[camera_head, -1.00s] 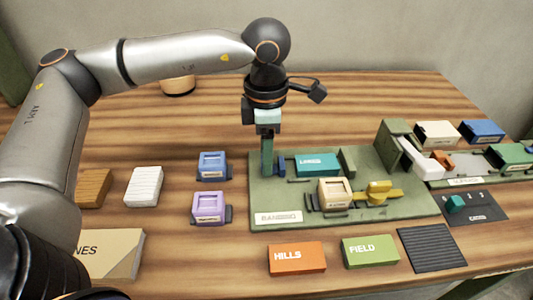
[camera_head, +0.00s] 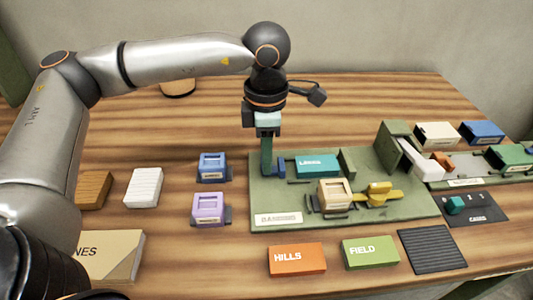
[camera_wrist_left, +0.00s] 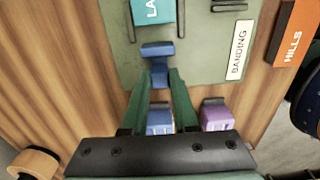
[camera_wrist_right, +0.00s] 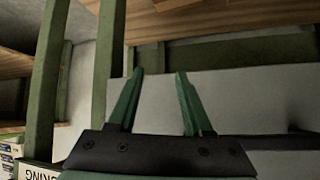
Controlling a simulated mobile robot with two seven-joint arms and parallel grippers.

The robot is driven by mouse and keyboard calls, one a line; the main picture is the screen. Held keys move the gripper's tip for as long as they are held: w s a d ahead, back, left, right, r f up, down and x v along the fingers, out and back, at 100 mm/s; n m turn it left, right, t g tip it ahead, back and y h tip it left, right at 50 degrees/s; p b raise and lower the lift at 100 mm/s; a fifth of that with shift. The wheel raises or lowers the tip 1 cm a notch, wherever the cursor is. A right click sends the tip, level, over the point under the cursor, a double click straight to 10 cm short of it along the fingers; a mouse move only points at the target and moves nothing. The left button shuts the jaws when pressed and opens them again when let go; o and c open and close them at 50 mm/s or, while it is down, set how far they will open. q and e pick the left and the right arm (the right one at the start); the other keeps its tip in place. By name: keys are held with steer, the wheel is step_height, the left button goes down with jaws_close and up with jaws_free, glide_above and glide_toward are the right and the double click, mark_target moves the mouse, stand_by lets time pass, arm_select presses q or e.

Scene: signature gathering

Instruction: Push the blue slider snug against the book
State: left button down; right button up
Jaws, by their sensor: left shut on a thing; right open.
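The blue slider (camera_head: 281,166) stands on the left part of the green banding board (camera_head: 411,216). The teal book (camera_head: 317,166) lies to its right, with a narrow gap between them. In the left wrist view the slider (camera_wrist_left: 157,62) sits at the tips of my left gripper (camera_wrist_left: 160,75), which is shut on it, and the book (camera_wrist_left: 153,12) is just beyond. In the head view my left gripper (camera_head: 267,155) reaches down at the board's left edge. My right gripper (camera_wrist_right: 155,75) is open and empty, seen only in the right wrist view.
A green upright block (camera_head: 347,162) is right of the book. A cream block (camera_head: 333,193) and a yellow piece (camera_head: 378,192) are in front. Blue (camera_head: 212,167) and purple (camera_head: 208,209) blocks stand left of the board. Orange (camera_head: 297,259) and green (camera_head: 370,252) books lie in front.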

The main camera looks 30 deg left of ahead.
arm_select(q)
steer(key=shift+w, duration=0.1)
stand_by(0.9)
steer(key=shift+w+d+r, duration=0.1)
steer(key=shift+w+d, duration=0.45)
steer(key=shift+d, duration=0.3)
steer(key=shift+w+d, duration=0.5)
steer(key=shift+d, duration=0.3)
steer(key=c, duration=0.7)
jaws_free()
step_height(320, 180, up, 12)
steer(key=shift+r+p, duration=0.25)
steer(key=shift+p, duration=0.25)
steer(key=shift+s+f, duration=0.1)
